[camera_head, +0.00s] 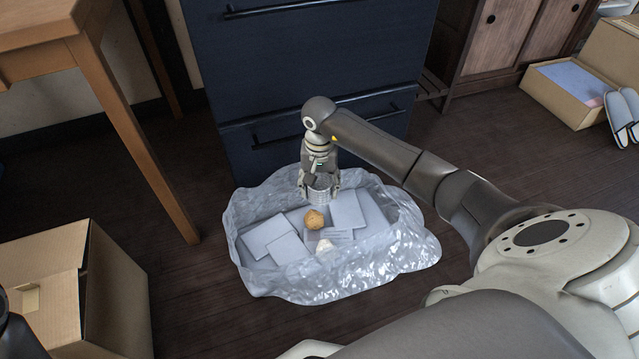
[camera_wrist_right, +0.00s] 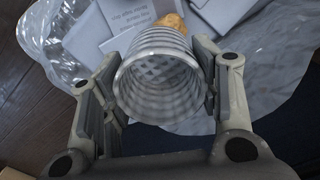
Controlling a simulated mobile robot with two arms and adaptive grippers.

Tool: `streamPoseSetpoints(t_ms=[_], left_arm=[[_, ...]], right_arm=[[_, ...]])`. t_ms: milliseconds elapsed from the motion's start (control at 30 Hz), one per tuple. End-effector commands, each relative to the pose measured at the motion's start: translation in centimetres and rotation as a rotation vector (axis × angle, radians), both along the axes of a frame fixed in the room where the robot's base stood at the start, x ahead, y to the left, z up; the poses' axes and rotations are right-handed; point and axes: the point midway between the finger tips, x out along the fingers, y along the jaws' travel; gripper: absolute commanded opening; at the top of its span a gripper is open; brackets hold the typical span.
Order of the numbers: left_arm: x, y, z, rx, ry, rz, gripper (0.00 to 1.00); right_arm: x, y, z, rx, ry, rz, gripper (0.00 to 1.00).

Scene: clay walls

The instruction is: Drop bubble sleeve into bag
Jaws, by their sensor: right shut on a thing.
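The bubble sleeve (camera_head: 320,187) is a grey, ribbed, hollow cylinder, seen end-on in the right wrist view (camera_wrist_right: 157,85). My right gripper (camera_head: 319,191) is shut on it, one finger on each side, and holds it over the back part of the open bag. The bag (camera_head: 398,262) is crumpled clear plastic and sits on the floor with its mouth up. White papers or envelopes (camera_head: 267,234), a round tan item (camera_head: 314,219) and a small pale lump (camera_head: 323,245) lie inside it. My left gripper is not clearly seen; only a dark piece shows at the left edge.
A dark blue drawer cabinet (camera_head: 300,80) stands right behind the bag. An open cardboard box (camera_head: 112,295) is at the lower left, beside a wooden table leg (camera_head: 135,140). Another box (camera_head: 570,100) and slippers (camera_head: 620,115) are at the far right. Dark floor is clear between.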

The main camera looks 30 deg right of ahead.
Motion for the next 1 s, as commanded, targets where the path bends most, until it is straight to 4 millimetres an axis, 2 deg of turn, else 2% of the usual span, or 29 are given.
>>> streamPoseSetpoints(t_ms=[233, 267, 433, 800, 933, 1000], left_arm=[[0.0, 0.0, 0.1, 0.000, -0.001, 0.000, 0.79], [0.0, 0.0, 0.1, 0.000, -0.001, 0.000, 0.79], [0.0, 0.0, 0.1, 0.000, -0.001, 0.000, 0.79], [0.0, 0.0, 0.0, -0.001, -0.002, 0.000, 0.79], [0.0, 0.0, 0.0, -0.001, -0.001, 0.000, 0.79], [0.0, 0.0, 0.0, -0.001, -0.001, 0.000, 0.79]], right_arm=[[0.0, 0.0, 0.0, 0.000, 0.000, 0.000, 0.47], [0.0, 0.0, 0.0, 0.000, 0.000, 0.000, 0.59], [0.0, 0.0, 0.0, 0.000, 0.000, 0.000, 0.81], [0.0, 0.0, 0.2, 0.000, -0.001, 0.001, 0.81], [0.1, 0.0, 1.5, -0.002, -0.004, 0.001, 0.81], [0.1, -0.1, 2.8, -0.002, -0.005, 0.001, 0.81]])
